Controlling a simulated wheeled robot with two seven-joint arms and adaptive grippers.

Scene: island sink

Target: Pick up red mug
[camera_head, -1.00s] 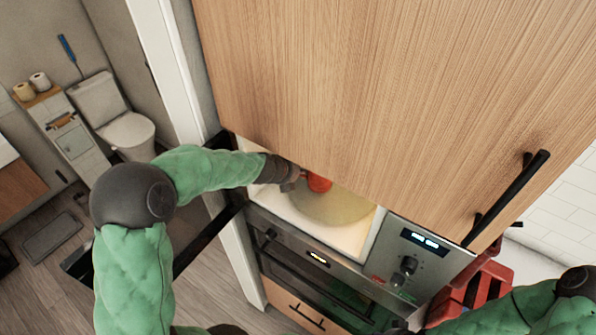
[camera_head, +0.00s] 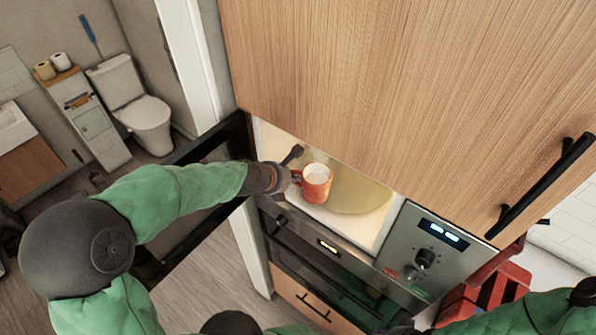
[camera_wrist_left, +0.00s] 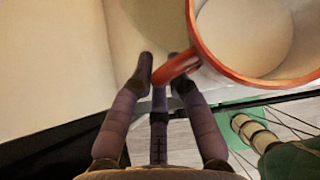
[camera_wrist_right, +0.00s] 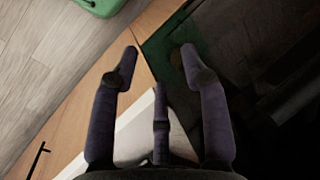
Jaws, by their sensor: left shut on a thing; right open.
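The red mug (camera_head: 316,184) is upright at the front of the lit microwave cavity, with its light inside showing. My left gripper (camera_head: 292,172) comes in from the left and is shut on the mug's handle. In the left wrist view the mug (camera_wrist_left: 262,82) fills the upper right, and the fingertips of my left gripper (camera_wrist_left: 160,70) pinch its red handle. Whether the mug touches the cavity floor I cannot tell. My right gripper (camera_wrist_right: 155,65) is open and empty in the right wrist view, low in front of wooden and dark surfaces.
The microwave's open door (camera_head: 200,150) stands to the left, under my left arm. A wooden cabinet (camera_head: 400,90) overhangs the cavity. The control panel (camera_head: 428,255) is on the right. An oven (camera_head: 325,268) sits below. A red crate-like object (camera_head: 490,290) is at lower right.

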